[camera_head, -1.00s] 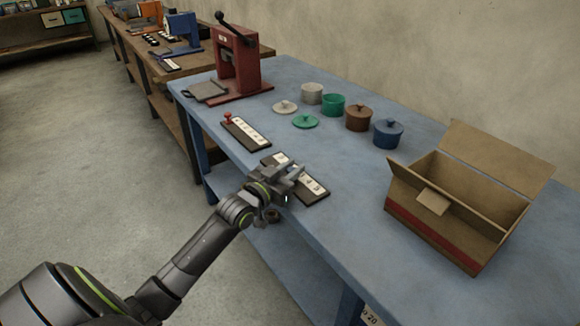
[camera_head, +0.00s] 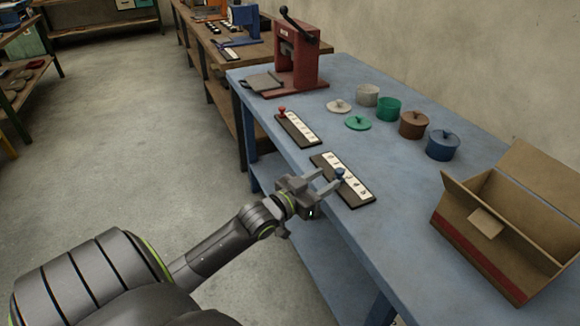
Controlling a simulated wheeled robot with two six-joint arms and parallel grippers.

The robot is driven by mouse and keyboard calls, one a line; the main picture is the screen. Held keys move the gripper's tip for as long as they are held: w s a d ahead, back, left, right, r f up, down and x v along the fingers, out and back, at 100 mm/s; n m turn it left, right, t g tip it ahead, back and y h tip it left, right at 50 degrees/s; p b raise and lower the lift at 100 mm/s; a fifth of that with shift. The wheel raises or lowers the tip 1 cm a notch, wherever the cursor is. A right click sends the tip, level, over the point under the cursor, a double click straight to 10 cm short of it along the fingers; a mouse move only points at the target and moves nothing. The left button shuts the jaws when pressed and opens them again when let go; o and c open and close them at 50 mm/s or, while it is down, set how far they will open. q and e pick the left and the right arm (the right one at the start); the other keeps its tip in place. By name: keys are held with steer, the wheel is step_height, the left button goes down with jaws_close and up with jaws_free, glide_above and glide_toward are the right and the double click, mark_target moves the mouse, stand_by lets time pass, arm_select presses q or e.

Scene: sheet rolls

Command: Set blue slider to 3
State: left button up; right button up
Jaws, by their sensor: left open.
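The blue slider (camera_head: 340,173) is a small blue knob on a dark board (camera_head: 357,197) with a pale numbered strip, near the blue table's front edge. The knob stands around the middle of the strip. The printed numbers are too small to read surely, and the mark beside the knob is partly hidden. My left gripper (camera_head: 333,182) is open, its fingers pointing right at the near side of the board. The fingertips are close to the knob; I cannot tell whether they touch it. My right gripper is not in view.
A similar board with a red knob (camera_head: 282,111) lies farther back on the blue table (camera_head: 400,215). A red press (camera_head: 297,62) stands behind it. Lidded pots, including a blue one (camera_head: 443,146), stand at right. An open cardboard box (camera_head: 508,230) is at the front right.

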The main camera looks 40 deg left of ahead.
arm_select(q)
steer(key=s+a+p, duration=0.1)
steer(key=s+p, duration=0.5)
steer(key=s, duration=0.5)
steer(key=shift+a, duration=0.2)
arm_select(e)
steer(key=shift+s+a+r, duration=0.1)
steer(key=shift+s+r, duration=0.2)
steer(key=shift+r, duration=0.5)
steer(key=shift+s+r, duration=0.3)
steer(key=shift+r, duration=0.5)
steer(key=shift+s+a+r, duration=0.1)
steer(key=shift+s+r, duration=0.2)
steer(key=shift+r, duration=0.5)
arm_select(q)
steer(key=shift+w, duration=0.1)
